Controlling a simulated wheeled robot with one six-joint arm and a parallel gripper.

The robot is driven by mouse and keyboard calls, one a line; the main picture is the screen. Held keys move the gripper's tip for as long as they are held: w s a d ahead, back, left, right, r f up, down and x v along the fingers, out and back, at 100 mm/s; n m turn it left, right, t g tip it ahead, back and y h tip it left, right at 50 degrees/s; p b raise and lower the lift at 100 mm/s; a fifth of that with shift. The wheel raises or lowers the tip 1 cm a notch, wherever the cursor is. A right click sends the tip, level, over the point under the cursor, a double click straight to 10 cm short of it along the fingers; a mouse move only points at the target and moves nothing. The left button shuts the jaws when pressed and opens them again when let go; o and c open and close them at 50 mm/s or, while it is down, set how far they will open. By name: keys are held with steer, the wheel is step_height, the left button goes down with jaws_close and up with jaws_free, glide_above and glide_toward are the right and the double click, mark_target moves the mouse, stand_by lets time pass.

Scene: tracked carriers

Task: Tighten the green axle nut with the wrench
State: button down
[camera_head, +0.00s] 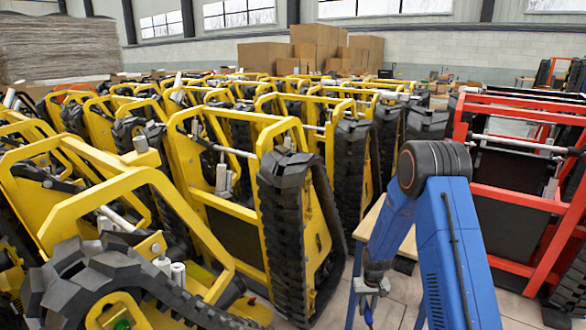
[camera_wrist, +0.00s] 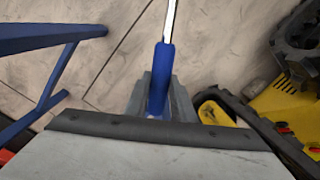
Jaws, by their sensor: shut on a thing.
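The wrench (camera_wrist: 161,70) has a blue handle and a shiny metal shaft that runs out of the top of the wrist view. My gripper (camera_wrist: 158,95) is shut on the blue handle, one grey finger on each side. In the head view my gripper (camera_head: 369,287) is low in front of the wooden-topped table, with a bit of the blue handle (camera_head: 368,315) below it. The wrench's far end is out of view. A green axle nut (camera_head: 122,325) shows at the bottom left of the head view, on the nearest yellow carrier (camera_head: 150,178). The gripper is well to its right, apart from it.
Rows of yellow tracked carriers (camera_head: 200,190) fill the left and middle. A red carrier (camera_head: 515,200) stands at the right. A wooden-topped table (camera_head: 405,246) is beside my arm. Its blue legs (camera_wrist: 60,75) show in the wrist view. Tiled floor (camera_wrist: 105,55) lies below the wrench.

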step_height(320, 180, up, 8)
steer(key=shift+f, duration=0.1)
steer(key=s, duration=2)
steer(key=w+f, duration=0.2)
steer(key=w, duration=0.4)
steer(key=w+f, duration=0.3)
steer(key=w, duration=0.4)
steer(key=w+f, duration=0.3)
steer(key=w, duration=0.4)
steer(key=shift+r, duration=0.1)
